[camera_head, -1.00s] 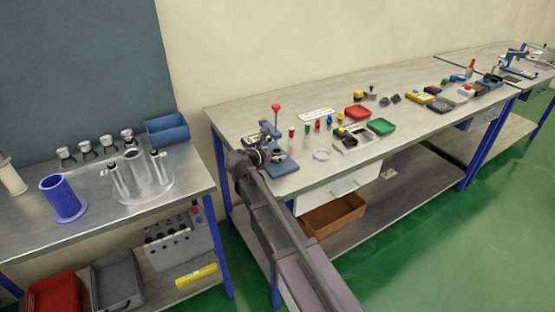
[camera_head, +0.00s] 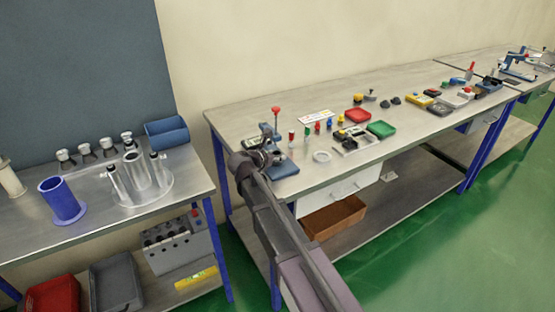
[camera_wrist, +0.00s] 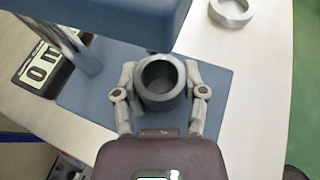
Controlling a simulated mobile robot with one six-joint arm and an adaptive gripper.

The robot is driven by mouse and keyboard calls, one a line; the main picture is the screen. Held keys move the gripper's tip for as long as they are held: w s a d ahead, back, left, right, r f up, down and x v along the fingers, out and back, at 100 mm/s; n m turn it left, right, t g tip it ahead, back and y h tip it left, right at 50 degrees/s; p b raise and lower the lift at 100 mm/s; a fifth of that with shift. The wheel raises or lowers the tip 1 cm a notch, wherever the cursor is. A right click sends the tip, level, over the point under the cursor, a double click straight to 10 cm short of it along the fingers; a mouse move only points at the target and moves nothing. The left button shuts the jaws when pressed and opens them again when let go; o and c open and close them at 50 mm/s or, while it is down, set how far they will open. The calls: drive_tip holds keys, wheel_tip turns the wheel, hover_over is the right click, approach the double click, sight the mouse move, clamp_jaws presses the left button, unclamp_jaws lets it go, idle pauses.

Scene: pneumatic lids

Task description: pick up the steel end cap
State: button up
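A grey steel cup-like part with a dark round opening, which I take for the steel end cap (camera_wrist: 160,98), stands upright over the blue base plate of a small press in the wrist view. My gripper (camera_wrist: 162,75) has one finger on each side of it, with the tips turned inward against its wall, so it looks shut on the cap. Whether the cap rests on the plate or is just clear of it, I cannot tell. In the head view my gripper (camera_head: 262,155) is at the blue press with the red knob, and my arm hides the cap.
The press's blue head (camera_wrist: 110,20) overhangs close beyond the cap. A pale metal ring (camera_wrist: 232,10) lies on the bench to the right; the head view shows it too (camera_head: 322,156). Small coloured parts and a green tray (camera_head: 381,129) stand farther right. The bench front is clear.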

clamp_jaws()
drive_tip(key=shift+r, duration=0.15)
